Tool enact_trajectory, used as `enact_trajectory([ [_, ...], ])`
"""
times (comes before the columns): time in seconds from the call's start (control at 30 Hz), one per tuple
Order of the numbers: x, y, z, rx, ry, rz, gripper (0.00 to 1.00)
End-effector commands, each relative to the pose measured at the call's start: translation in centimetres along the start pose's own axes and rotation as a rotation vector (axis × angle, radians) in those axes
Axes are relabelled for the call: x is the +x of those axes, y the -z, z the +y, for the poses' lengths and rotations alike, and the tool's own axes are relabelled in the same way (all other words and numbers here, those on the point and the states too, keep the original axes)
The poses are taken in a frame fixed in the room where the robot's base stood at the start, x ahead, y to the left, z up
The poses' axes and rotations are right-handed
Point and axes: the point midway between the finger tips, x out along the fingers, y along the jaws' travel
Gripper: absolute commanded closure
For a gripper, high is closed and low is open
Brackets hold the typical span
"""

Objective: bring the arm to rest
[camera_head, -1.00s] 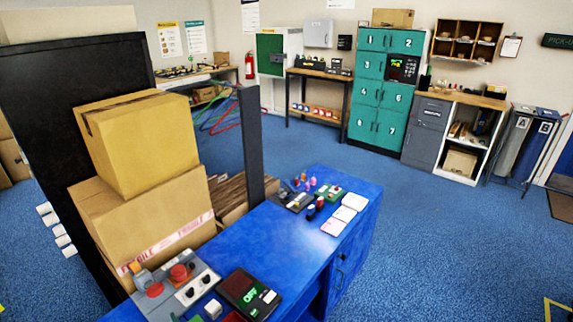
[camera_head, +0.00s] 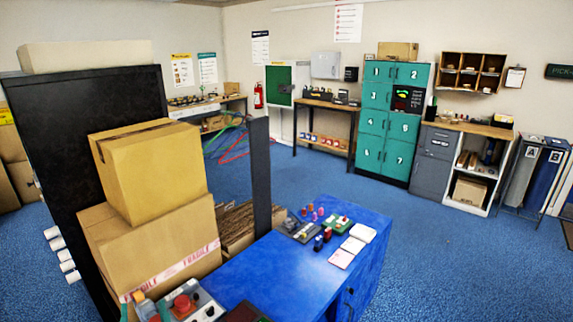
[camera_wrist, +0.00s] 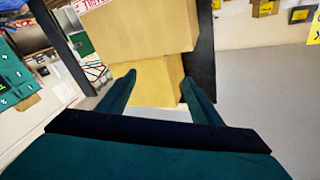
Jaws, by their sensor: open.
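My gripper (camera_wrist: 160,83) shows in the wrist view as two dark green fingers set wide apart, open, with nothing between them. Beyond the fingers is a stack of two cardboard cartons, and the wrist picture appears upside down. My arm and gripper do not show in the head view. There the upper carton (camera_head: 150,170) sits on a larger lower carton (camera_head: 155,245) with red and white fragile tape. In the wrist view the fingertips overlap the yellowish carton (camera_wrist: 150,85); I cannot tell how far off it is.
A blue bench (camera_head: 290,275) holds a control box (camera_head: 185,305) and small parts. A black panel (camera_head: 60,150) and a dark post (camera_head: 261,175) stand by the cartons. Teal lockers (camera_head: 388,125) and a grey cabinet (camera_head: 428,155) line the back wall. Blue floor at right is clear.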

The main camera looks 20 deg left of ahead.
Motion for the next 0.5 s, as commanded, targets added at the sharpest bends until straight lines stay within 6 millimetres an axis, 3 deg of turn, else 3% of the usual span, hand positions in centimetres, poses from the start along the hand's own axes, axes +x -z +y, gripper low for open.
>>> enact_trajectory([
  [0.1, -1.5, 1.7, 1.8, 0.073, -0.062, 0.074, 0.41],
  [0.23, -4.0, 2.4, 4.5, 0.128, -0.144, 0.138, 0.41],
  [0.5, -11.6, 0.6, 10.4, 0.179, -0.350, 0.203, 0.41],
])
